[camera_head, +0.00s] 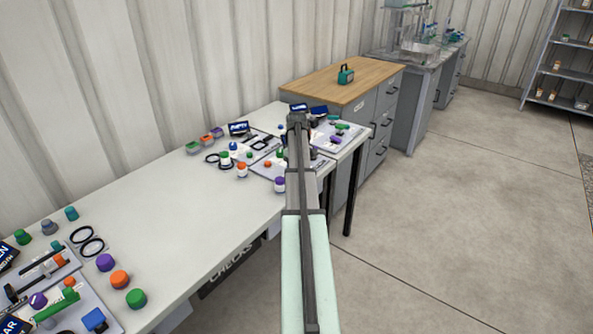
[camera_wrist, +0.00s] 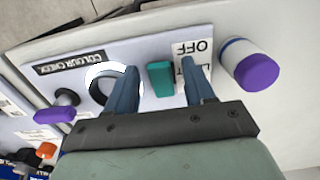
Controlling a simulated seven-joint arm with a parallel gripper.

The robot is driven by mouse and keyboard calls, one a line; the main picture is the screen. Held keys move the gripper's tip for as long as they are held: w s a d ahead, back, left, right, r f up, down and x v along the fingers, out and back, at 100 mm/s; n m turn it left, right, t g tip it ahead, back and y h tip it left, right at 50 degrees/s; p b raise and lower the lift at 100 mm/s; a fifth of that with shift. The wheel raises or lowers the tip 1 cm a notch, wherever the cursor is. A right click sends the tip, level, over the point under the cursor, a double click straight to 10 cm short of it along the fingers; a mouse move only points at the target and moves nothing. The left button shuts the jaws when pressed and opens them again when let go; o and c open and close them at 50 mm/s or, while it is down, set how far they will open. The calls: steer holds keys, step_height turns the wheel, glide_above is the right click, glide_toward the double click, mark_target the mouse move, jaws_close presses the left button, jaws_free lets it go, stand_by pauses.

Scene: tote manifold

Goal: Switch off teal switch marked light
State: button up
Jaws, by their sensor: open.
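In the wrist view, the teal switch (camera_wrist: 160,79) stands on a pale panel (camera_wrist: 140,55). A white label (camera_wrist: 192,50) beside it reads OFF, upside down, with a second word partly hidden by a finger. My gripper (camera_wrist: 161,68) is open and empty, with one blue finger on each side of the switch. Whether the fingers touch it I cannot tell. A bright white round light (camera_wrist: 101,73) with a dark ring sits left of the left finger. In the head view my arm hides the switch.
A white jar with a purple lid (camera_wrist: 252,70) stands close right of the label. In the head view, the white bench (camera_head: 190,215) has free room mid-length; a wooden-topped cabinet (camera_head: 345,78) stands behind.

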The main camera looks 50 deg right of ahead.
jaws_close()
steer(key=shift+s+f+t, duration=0.1)
steer(key=shift+s+t, duration=0.15)
steer(key=shift+t, duration=0.25)
steer(key=shift+f+t, duration=0.1)
steer(key=shift+t, duration=0.7)
jaws_free()
